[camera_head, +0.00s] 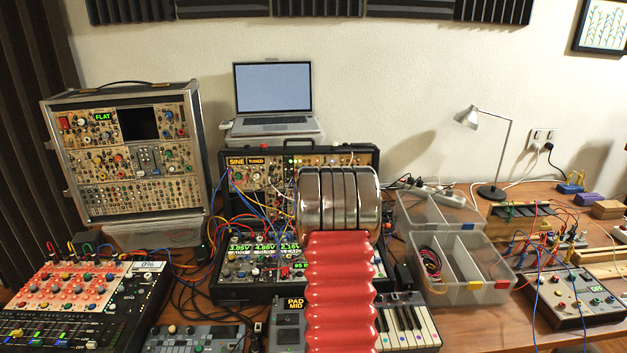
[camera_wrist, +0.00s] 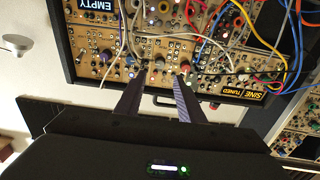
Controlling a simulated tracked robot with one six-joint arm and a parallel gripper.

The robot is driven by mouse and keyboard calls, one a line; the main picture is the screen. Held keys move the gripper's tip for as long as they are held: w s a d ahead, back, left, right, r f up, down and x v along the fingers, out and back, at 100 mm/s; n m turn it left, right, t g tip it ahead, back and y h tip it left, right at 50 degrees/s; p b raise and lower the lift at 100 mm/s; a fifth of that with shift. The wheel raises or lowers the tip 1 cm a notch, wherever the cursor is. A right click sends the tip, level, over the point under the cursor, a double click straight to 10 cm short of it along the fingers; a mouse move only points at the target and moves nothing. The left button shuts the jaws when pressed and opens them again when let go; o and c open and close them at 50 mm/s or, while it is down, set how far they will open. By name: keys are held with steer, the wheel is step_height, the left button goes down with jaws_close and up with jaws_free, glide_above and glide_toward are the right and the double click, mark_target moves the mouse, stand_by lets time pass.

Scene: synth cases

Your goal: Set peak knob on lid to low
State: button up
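The upright lid panel (camera_head: 270,160) of the middle synth case stands behind its base, with SINE and TUNED displays at its left. In the wrist view the same lid panel (camera_wrist: 215,88) appears upside down, crowded with knobs, sockets and cables. An EMPTY display (camera_wrist: 97,13) shows there too. My gripper (camera_wrist: 157,82) is open and empty, its two dark fingers pointing at the panel's edge row of small knobs. I cannot read which knob is peak. My arm hides the gripper in the head view.
Patch cables (camera_head: 258,192) hang across the lid's left part. The case base (camera_head: 232,292) lies in front. A laptop (camera_head: 273,92) stands behind the lid. Divided clear bins (camera_head: 470,292) are to the right, a tall synth case (camera_head: 125,210) to the left.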

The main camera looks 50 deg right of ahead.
steer(key=x, duration=0.9)
steer(key=shift+w+d, duration=0.1)
